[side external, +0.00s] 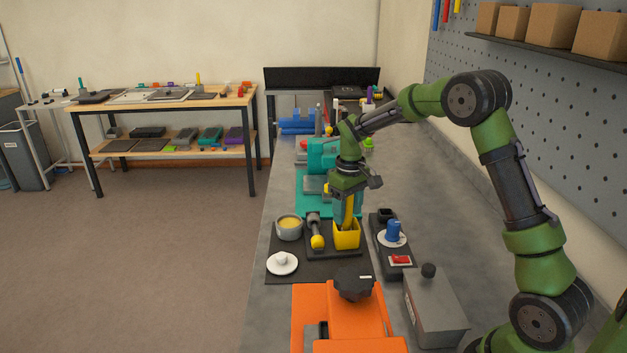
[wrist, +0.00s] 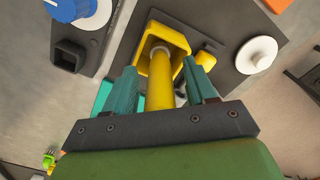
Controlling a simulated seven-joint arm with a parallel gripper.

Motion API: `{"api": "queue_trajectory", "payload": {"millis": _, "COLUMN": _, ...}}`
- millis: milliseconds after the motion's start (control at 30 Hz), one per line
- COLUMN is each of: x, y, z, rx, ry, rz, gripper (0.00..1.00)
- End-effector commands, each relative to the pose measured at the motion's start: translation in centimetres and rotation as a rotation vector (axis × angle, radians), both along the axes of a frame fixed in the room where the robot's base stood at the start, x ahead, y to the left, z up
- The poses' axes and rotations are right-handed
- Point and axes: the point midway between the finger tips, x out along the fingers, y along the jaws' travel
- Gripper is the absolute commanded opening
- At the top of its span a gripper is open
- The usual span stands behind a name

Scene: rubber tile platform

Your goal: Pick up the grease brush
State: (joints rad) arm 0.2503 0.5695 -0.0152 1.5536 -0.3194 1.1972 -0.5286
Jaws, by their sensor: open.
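A tool with a thick yellow handle, which looks like the grease brush (side external: 348,211), stands nearly upright in a square yellow cup (side external: 346,239). In the wrist view the brush handle (wrist: 160,88) runs down into the cup (wrist: 172,31); its lower end is hidden inside. My gripper (side external: 349,207) is directly above the cup, pointing down. Its teal fingers are open, one on each side of the handle; in the wrist view the gripper (wrist: 160,70) shows gaps between fingers and handle.
A dark mat (side external: 342,270) carries a grey pot (side external: 289,227), a white knobbed lid (side external: 282,264) and a dark tool with a yellow end (side external: 317,241). A dark tray with a blue knob (side external: 393,230) lies right of the cup. An orange machine (side external: 345,320) stands in front.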

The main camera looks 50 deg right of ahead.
Motion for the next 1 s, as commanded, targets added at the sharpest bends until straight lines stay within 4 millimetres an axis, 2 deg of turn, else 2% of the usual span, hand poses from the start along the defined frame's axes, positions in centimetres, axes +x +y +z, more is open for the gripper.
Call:
{"api": "queue_trajectory", "payload": {"millis": 233, "x": 0.02, "y": 0.00, "z": -0.11, "rx": 0.000, "ry": -0.001, "rz": 0.000, "gripper": 0.54}}
{"api": "queue_trajectory", "payload": {"millis": 600, "x": 0.03, "y": 0.01, "z": -0.07, "rx": 0.000, "ry": -0.001, "rz": 0.001, "gripper": 0.00}}
{"api": "queue_trajectory", "payload": {"millis": 867, "x": 0.04, "y": 0.01, "z": -0.03, "rx": 0.000, "ry": -0.002, "rz": 0.001, "gripper": 0.00}}
{"api": "queue_trajectory", "payload": {"millis": 1000, "x": 0.10, "y": -0.01, "z": 0.83, "rx": -0.001, "ry": -0.004, "rz": 0.001, "gripper": 0.00}}
